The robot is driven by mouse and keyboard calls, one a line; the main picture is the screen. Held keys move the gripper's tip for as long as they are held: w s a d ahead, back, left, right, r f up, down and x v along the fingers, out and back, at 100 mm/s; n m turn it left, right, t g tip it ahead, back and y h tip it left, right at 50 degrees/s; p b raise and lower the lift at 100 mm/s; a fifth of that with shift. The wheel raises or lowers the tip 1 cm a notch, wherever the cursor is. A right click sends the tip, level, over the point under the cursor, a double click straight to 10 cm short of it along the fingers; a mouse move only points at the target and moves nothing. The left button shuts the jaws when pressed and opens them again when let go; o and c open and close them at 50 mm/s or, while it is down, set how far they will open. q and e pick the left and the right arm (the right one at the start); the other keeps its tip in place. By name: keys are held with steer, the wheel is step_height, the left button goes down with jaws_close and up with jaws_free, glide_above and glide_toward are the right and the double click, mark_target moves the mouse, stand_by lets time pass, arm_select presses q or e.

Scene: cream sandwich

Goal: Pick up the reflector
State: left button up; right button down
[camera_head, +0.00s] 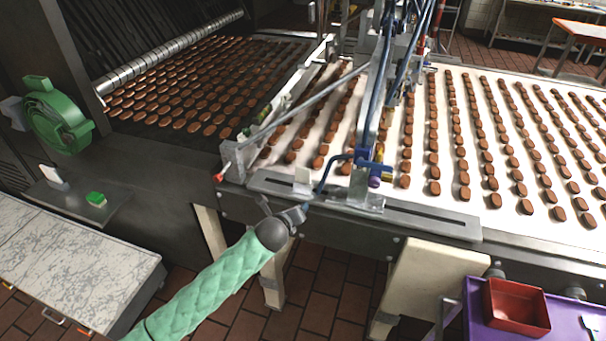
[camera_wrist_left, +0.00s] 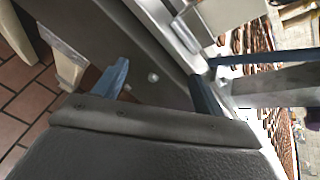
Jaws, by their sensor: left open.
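A small pale upright plate (camera_head: 302,181), which looks like the reflector, stands on the slotted metal rail at the conveyor's front edge. A pale metal piece (camera_wrist_left: 222,18) at the top of the left wrist view seems to be the same thing, partly cut off by the frame. My left gripper (camera_head: 283,206) is just below and in front of it, apart from it. In the left wrist view its two blue fingers (camera_wrist_left: 160,78) are spread with nothing between them. My right gripper is not in view.
A blue-grey machine arm (camera_head: 372,110) rises beside the plate, with a thin rod crossing to the left. Rows of brown biscuits (camera_head: 433,157) lie on the white belt. A purple cart with a red tray (camera_head: 516,306) is at lower right, and a marble-topped counter (camera_head: 70,245) at left.

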mark_target(302, 176)
arm_select(q)
steer(key=w+d+r+m, duration=0.1)
steer(key=r+m, duration=0.1)
steer(key=w+r+m+p, duration=0.1)
steer(key=w+r+m, duration=0.1)
steer(key=r, duration=0.1)
steer(key=w+d+r+m+t+h+p, duration=0.1)
steer(key=w+r+m, duration=0.1)
steer(key=m, duration=0.1)
steer(key=shift+w+d+r, duration=0.1)
steer(key=shift+d+r, duration=0.25)
steer(key=shift+r, duration=0.05)
steer(key=p+x, duration=0.3)
steer(key=x, duration=0.1)
steer(key=shift+w+a+r, duration=0.15)
steer(key=shift+a+r, duration=0.05)
steer(key=shift+a, duration=0.1)
steer(key=shift+w+d+f, duration=0.1)
steer(key=shift+w+f, duration=0.25)
steer(key=shift+w, duration=0.1)
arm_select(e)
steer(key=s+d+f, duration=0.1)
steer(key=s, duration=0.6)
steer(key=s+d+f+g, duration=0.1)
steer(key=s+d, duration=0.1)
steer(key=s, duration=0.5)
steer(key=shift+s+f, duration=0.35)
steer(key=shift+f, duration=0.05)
